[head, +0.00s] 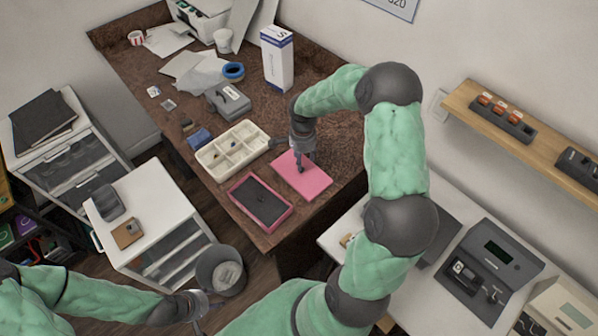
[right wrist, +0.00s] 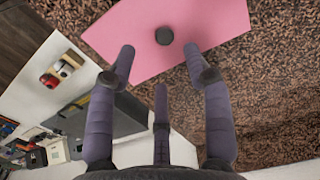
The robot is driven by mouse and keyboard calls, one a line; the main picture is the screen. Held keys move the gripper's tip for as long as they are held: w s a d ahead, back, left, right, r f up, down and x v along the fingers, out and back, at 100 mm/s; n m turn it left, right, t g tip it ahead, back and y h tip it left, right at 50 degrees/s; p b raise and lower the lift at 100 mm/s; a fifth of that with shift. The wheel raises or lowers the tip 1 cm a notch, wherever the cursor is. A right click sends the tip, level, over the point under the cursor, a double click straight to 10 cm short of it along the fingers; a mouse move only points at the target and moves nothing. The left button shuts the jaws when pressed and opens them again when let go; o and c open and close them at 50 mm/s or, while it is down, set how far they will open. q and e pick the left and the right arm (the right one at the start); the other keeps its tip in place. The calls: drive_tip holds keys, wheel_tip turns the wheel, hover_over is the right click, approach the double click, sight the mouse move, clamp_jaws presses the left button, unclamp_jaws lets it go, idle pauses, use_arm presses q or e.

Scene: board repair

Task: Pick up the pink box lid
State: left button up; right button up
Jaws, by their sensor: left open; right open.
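The pink box lid (head: 312,184) lies flat on the brown table, to the right of the open pink box (head: 236,190) with its dark inside. In the right wrist view the lid (right wrist: 200,28) shows a round dark knob (right wrist: 164,36) on top. My right gripper (head: 301,166) is over the lid in the head view. In the right wrist view its fingers (right wrist: 160,62) are open, with the knob just beyond the gap between the tips; nothing is held. My left gripper (head: 207,306) is open and empty, low at the left beside the bin.
A cream compartment tray (head: 232,150) stands behind the pink box. A white and blue carton (head: 277,60), a blue tape roll (head: 233,71) and a grey device (head: 228,100) are further back. A grey bin (head: 221,270) stands below the table.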

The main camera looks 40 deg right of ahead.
drive_tip(key=shift+w+f, duration=0.15)
drive_tip(key=shift+f, duration=0.65)
drive_tip(key=shift+w+f, duration=0.2)
drive_tip(key=shift+f, duration=2.35)
drive_tip(key=shift+c, duration=0.3)
clamp_jaws()
